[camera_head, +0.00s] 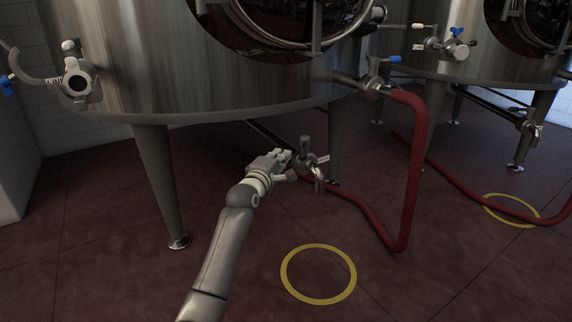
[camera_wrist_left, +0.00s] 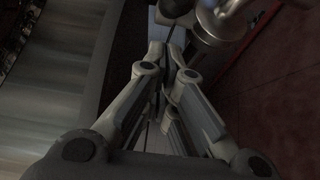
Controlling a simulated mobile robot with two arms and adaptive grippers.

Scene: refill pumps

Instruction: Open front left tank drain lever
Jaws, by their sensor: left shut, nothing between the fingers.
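The front left tank (camera_head: 230,75) is a large steel vessel on legs. Its drain valve (camera_head: 312,170) hangs low under the tank, with a short grey handle (camera_head: 305,143) pointing up that looks like the lever. My left gripper (camera_head: 290,159) is shut and empty just left of the valve, with its fingertips close to it. I cannot tell whether they touch. In the left wrist view the shut fingers (camera_wrist_left: 171,52) point at a dark rounded knob (camera_wrist_left: 176,7), and the steel valve body (camera_wrist_left: 222,22) is beside them on the right. My right gripper is not in view.
A red hose (camera_head: 418,150) drops from a blue-handled valve (camera_head: 377,65) and runs along the floor behind the drain valve. Tank legs (camera_head: 158,180) stand to the left and behind. Yellow rings (camera_head: 318,301) mark the open red floor. A second tank (camera_head: 480,65) stands right.

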